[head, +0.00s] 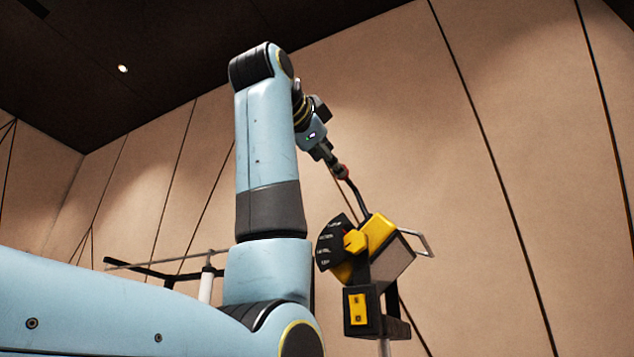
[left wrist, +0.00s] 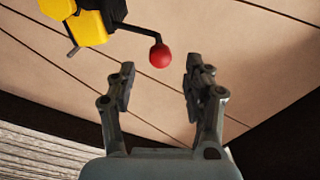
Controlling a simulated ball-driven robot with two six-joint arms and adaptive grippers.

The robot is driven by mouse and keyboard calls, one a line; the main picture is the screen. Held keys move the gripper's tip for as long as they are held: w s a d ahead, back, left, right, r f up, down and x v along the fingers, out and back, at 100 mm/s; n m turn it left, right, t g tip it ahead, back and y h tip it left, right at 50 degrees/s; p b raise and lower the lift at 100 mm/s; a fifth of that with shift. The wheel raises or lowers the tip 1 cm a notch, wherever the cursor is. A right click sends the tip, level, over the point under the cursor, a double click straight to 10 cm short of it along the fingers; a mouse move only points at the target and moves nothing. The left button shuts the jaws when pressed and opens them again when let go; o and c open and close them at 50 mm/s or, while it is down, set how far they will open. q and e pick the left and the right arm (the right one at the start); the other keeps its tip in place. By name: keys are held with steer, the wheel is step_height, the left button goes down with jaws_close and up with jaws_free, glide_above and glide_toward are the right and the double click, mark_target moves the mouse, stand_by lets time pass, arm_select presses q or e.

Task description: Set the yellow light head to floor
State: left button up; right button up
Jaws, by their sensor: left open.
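The yellow light head (head: 377,236) sits on a stand at the centre right of the head view, tilted, with a black fan-shaped dial (head: 331,241) marked with lettering on its left side. A black lever rises from it to a red ball knob (head: 343,171). In the left wrist view the yellow head (left wrist: 88,25) is at the upper left and the red knob (left wrist: 160,56) lies just beyond the gap between my fingertips. My left gripper (left wrist: 158,85) is open and empty there. In the head view its tip (head: 333,163) is close to the knob; contact cannot be told. My right gripper is not in view.
A black box with a yellow switch plate (head: 358,309) is mounted below the light head. A metal handle (head: 418,241) sticks out on its right. A stand with a horizontal bar (head: 165,267) is behind my arm at left. Tan panelled walls (head: 470,150) stand behind.

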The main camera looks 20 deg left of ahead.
arm_select(q)
steer(key=s, duration=0.6)
steer(key=shift+s, duration=0.15)
steer(key=shift+f, duration=0.15)
